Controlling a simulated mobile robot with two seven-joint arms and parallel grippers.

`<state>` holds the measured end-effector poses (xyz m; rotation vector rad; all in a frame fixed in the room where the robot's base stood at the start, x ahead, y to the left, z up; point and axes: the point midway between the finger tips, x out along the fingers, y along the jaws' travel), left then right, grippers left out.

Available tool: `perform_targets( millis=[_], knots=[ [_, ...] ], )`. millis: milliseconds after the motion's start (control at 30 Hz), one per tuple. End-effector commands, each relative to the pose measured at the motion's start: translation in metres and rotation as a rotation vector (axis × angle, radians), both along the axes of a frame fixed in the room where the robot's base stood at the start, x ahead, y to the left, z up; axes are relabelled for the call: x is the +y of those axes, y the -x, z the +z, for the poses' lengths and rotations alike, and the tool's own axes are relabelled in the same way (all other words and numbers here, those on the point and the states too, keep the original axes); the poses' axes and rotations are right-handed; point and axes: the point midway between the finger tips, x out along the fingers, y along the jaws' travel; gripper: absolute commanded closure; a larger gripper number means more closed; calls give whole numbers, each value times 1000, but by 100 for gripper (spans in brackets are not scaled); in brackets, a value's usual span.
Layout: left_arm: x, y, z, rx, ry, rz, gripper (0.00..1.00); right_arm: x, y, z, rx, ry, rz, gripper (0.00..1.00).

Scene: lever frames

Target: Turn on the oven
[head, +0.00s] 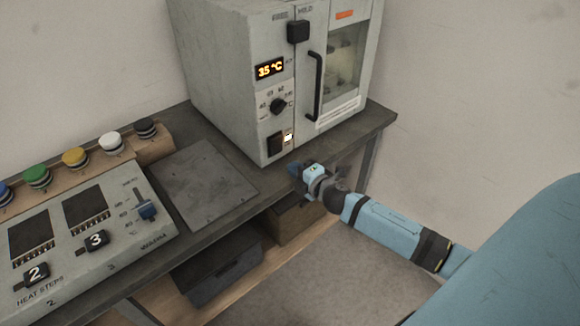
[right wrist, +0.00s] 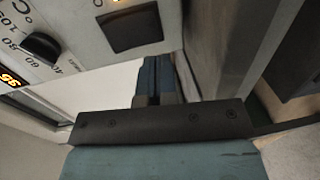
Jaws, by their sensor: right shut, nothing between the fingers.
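The oven (head: 228,75) is a grey box at the back of the bench, with a lit display (head: 270,69) reading 35 °C. Below the display are a black dial (head: 278,106) and a dark square switch (head: 275,145) beside a small lit lamp (head: 288,137). The oven door has a black vertical handle (head: 315,87) and looks closed. My right gripper (head: 296,169) is shut and empty, just in front of the oven's lower front edge. In the right wrist view, the switch (right wrist: 130,28) lies above the closed fingertips (right wrist: 154,62), apart from them. My left gripper is out of view.
A heat-steps panel (head: 115,235) with numbered black blocks and a blue slider (head: 146,211) stands at left. Several coloured knobs line a wooden rack behind it. A bare grey plate (head: 200,185) lies beside the oven. Bins (head: 218,270) sit below the bench (head: 255,208).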

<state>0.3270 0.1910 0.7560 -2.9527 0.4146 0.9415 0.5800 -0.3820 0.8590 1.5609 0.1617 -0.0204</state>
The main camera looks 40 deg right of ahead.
Motion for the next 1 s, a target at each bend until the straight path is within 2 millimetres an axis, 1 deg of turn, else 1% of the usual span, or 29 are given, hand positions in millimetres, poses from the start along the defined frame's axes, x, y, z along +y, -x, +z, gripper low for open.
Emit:
perform_targets(
  millis=[33, 200, 300, 400, 567, 1000],
  knots=[
    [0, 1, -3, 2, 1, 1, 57, -1, 15, -5, 4, -2, 0, 100],
    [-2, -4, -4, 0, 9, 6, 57, -4, 49, -9, 3, 0, 0, 100],
    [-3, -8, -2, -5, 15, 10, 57, -5, 64, -11, 3, 0, 0, 100],
    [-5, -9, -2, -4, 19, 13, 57, -6, 75, -12, 3, -1, -1, 100],
    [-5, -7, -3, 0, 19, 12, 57, -7, 82, -11, 1, 0, 0, 100],
    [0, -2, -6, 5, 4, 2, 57, -7, 82, -11, 1, 0, 0, 100]
  ],
)
